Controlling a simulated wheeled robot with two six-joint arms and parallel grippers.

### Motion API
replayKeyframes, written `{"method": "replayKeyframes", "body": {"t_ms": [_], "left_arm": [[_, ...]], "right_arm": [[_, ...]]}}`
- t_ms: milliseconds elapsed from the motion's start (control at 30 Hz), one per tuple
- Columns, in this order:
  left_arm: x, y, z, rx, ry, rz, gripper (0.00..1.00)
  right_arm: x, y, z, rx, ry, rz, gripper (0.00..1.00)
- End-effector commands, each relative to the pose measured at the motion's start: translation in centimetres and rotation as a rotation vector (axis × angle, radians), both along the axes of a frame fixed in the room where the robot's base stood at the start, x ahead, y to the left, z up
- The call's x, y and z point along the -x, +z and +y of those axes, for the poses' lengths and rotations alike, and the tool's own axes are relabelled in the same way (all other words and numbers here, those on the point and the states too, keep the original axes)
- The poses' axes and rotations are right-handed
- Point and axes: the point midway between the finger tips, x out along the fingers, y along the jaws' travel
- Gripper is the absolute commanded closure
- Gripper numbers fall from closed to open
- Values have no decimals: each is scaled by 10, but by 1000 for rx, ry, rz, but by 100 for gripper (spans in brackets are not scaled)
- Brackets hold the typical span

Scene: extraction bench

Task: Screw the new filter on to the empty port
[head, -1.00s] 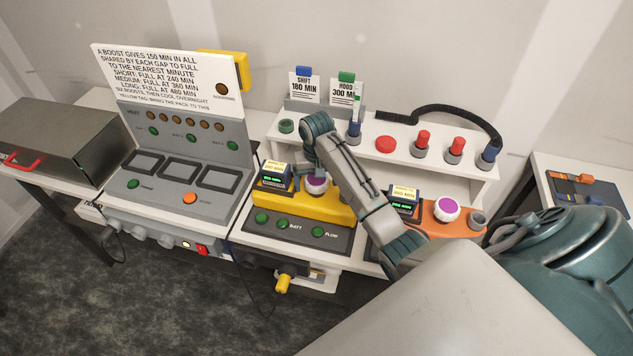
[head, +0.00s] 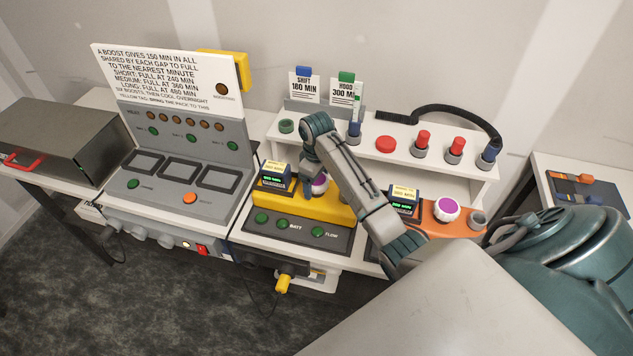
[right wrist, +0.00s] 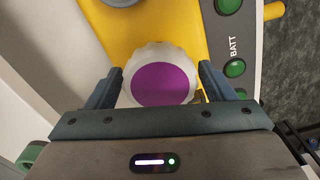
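A white ribbed filter with a purple face (head: 320,184) sits on the yellow pack (head: 343,213) at the middle of the bench. In the right wrist view this filter (right wrist: 160,84) lies between the fingers of my right gripper (right wrist: 160,80). The fingers stand on either side of its rim, looking open, with little space beside it. A grey round part (right wrist: 120,2), cut by the top edge, shows on the yellow pack; whether it is a port I cannot tell. Another purple-faced filter (head: 446,209) sits on the orange pack (head: 428,222), beside a grey round port (head: 477,218). My left gripper is not in view.
A grey charger console (head: 185,172) with a sign stands to the left. A raised white shelf (head: 365,143) behind holds a red knob (head: 385,144), several capped posts and a black hose (head: 440,109). Small display modules (head: 404,201) stand close to the filters.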

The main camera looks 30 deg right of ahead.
Motion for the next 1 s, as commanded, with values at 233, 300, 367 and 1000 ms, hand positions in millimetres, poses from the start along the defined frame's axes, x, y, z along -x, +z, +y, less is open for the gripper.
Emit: {"method": "replayKeyframes", "body": {"t_ms": [233, 300, 367, 1000], "left_arm": [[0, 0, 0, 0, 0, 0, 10], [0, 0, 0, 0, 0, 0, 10], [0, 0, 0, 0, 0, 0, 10], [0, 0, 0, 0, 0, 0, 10]], "right_arm": [[0, 0, 0, 0, -3, 0, 63], [0, 0, 0, 0, -25, 0, 63], [0, 0, 0, 0, -75, 0, 63], [0, -1, 0, 0, -944, 0, 63]]}}
